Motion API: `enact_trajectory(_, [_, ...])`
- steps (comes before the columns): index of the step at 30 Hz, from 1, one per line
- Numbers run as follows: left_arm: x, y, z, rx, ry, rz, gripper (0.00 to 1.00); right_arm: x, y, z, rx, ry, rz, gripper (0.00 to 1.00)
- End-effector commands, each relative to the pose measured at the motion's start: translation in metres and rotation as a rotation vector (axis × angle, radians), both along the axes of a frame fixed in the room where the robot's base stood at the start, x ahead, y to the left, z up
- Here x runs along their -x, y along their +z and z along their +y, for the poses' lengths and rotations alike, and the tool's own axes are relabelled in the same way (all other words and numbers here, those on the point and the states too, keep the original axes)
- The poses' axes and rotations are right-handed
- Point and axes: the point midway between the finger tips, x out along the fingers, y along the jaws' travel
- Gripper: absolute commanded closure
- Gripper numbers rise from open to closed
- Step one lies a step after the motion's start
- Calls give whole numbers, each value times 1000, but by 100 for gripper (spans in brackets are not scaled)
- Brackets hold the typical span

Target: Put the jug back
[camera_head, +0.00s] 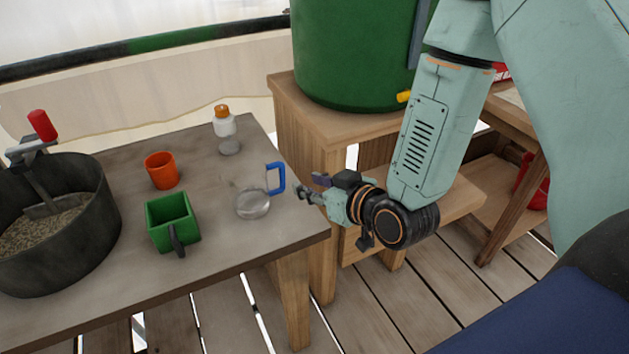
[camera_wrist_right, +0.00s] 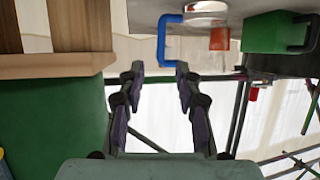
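The jug (camera_head: 252,204) looks clear or grey with a blue handle (camera_head: 276,178). It stands on the grey table (camera_head: 215,262) near its right edge, the handle toward the table's right side. My right gripper (camera_head: 306,194) is just right of the jug, beyond the table edge, its fingers pointing left toward the handle. In the right wrist view the fingers (camera_wrist_right: 158,78) are apart with nothing between them, and the blue handle (camera_wrist_right: 162,40) shows beyond them, not touched as far as I can see. My left gripper is not in view.
On the table are an orange cup (camera_head: 161,171), a green scoop-like box (camera_head: 172,222), a bottle with orange cap (camera_head: 226,125) and a dark pot of grain (camera_head: 75,240). A green barrel (camera_head: 350,55) with a yellow tap (camera_head: 403,97) stands on a wooden stand (camera_head: 300,103) behind my right arm.

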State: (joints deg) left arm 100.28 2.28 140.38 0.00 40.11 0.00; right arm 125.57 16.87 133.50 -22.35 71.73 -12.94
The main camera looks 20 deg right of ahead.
Motion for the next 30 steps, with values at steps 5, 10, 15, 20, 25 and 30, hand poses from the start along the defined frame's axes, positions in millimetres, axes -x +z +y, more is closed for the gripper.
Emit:
enact_trajectory(5, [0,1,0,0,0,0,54,5,3,-1,-1,0,-2,66])
enact_trajectory(10, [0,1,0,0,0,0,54,9,-4,0,1,0,22,66])
enact_trajectory(15, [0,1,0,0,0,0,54,59,-75,2,16,-24,284,66])
enact_trajectory(20, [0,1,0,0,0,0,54,158,-157,-1,48,-92,677,66])
enact_trajectory(25, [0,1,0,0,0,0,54,260,-200,-8,92,-180,1013,66])
enact_trajectory(30, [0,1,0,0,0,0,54,309,-210,-13,119,-231,1165,66])
